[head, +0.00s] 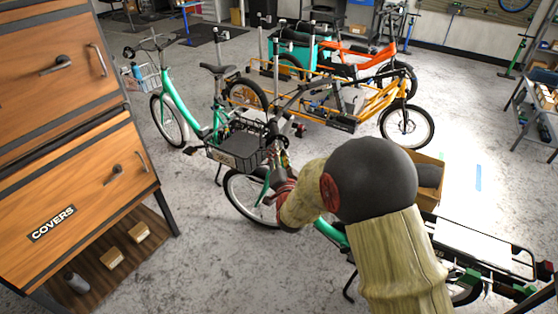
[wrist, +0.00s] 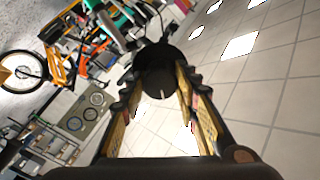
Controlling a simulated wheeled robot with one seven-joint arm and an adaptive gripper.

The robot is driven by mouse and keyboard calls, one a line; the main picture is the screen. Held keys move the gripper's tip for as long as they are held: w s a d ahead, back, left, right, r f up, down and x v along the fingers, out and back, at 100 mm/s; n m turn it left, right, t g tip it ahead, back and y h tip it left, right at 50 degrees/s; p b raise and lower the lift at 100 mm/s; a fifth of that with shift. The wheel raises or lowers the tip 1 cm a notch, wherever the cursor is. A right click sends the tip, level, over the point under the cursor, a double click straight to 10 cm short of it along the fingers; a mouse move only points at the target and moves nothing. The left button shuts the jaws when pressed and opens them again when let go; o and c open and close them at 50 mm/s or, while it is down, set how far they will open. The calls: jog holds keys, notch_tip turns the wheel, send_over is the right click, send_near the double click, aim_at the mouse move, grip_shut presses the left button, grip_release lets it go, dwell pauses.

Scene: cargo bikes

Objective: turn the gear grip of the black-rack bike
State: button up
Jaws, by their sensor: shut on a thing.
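The green bike in the foreground of the head view has a dark front basket (head: 235,152) and a long black rear rack (head: 480,250) at the lower right. My arm crosses in front of this bike and covers its middle and part of its handlebar area. In the wrist view, a dark round grip end (wrist: 160,72) with a pale mark on its face sits between the fingers of my gripper (wrist: 158,88). The gripper is shut on this grip. In the head view the grip and the fingertips are hard to make out among the dark handlebar parts.
A second green bike (head: 208,122) stands at the back left, with a yellow cargo bike (head: 375,105) behind the basket. A wooden cabinet (head: 85,200) fills the left side. A cardboard box (head: 427,195) is beside my arm.

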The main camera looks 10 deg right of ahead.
jog(key=shift+m+b, duration=1.05)
jog(key=shift+m, duration=0.05)
jog(key=o, duration=1.1)
jog(key=shift+o, duration=0.2)
jog(key=s+a, duration=0.1)
jog(key=s, duration=1.1)
jog(key=shift+a, duration=0.15)
